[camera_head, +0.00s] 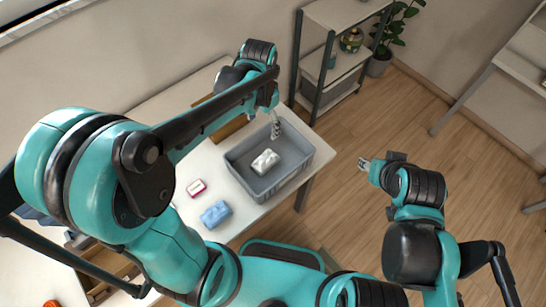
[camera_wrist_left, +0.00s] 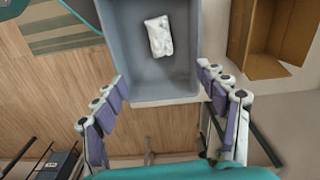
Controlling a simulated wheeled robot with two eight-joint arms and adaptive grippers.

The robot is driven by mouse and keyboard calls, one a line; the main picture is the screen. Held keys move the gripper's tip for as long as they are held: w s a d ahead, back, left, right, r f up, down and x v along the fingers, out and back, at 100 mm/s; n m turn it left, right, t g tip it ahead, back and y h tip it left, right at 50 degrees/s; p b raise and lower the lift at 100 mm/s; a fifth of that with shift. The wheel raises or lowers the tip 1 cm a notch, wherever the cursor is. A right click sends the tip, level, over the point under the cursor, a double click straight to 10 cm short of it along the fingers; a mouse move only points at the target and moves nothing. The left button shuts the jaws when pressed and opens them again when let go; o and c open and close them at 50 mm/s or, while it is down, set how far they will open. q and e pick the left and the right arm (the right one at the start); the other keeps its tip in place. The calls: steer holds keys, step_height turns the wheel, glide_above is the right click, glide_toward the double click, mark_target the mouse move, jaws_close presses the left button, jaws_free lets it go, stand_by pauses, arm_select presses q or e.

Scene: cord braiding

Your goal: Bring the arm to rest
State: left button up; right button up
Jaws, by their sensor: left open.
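My left gripper (camera_head: 275,128) is open and empty at the far edge of the grey bin (camera_head: 236,166). In the left wrist view the left gripper (camera_wrist_left: 162,76) shows two spread purple-padded fingers with nothing between them, and the grey bin (camera_wrist_left: 120,45) lies past the fingertips. A white crumpled packet (camera_head: 265,161) lies inside the bin, apart from the fingers; it also shows in the left wrist view (camera_wrist_left: 159,36). My right gripper (camera_head: 364,164) hangs over the floor right of the table, too small to read its jaws.
On the white table (camera_head: 186,150), a small pink-and-white box (camera_head: 196,188) and a blue packet (camera_head: 216,214) lie left of the bin. A brown open box (camera_wrist_left: 270,62) stands beside the bin. A shelf (camera_head: 342,67) and a plant (camera_head: 393,30) stand behind.

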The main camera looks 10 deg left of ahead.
arm_select(q)
step_height(320, 180, up, 2)
steer(key=shift+r, duration=0.1)
stand_by(0.5)
steer(key=s+a+f+n+t+b, duration=0.4)
steer(key=s+f+n+t+b, duration=0.1)
steer(key=s+b, duration=0.4)
steer(key=shift+s+a+f+n+t, duration=0.2)
steer(key=shift+s+a+n+t, duration=0.15)
steer(key=shift+s+n+t, duration=0.55)
steer(key=shift+w, duration=0.3)
